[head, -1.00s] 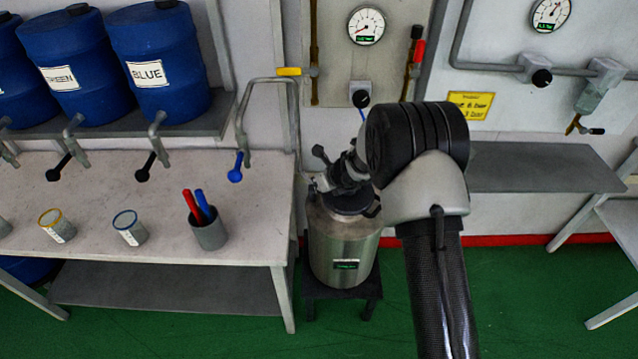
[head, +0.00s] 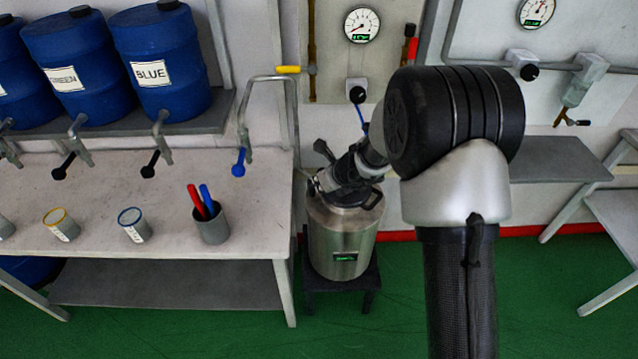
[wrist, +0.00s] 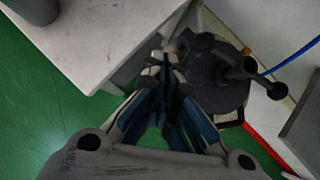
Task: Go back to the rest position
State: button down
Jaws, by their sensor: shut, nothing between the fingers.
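My gripper (wrist: 165,68) is shut and empty in the wrist view, its fingertips together. In that view it lies beside the dark lid of the steel canister (wrist: 222,85), with the white table edge to its left. In the head view my arm stands in front, its large black joint hiding part of the wall. My gripper shows there only in part, as a dark shape over the top of the steel canister (head: 342,235). I cannot tell whether it touches the lid.
The white table (head: 140,220) at left holds a grey cup (head: 212,228) with red and blue sticks, and small pots. Blue barrels (head: 165,75) stand on the shelf above. A grey shelf (head: 560,160) is at right. Green floor is clear in front.

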jog(key=shift+s+r, duration=0.6)
jog(key=shift+r, duration=0.1)
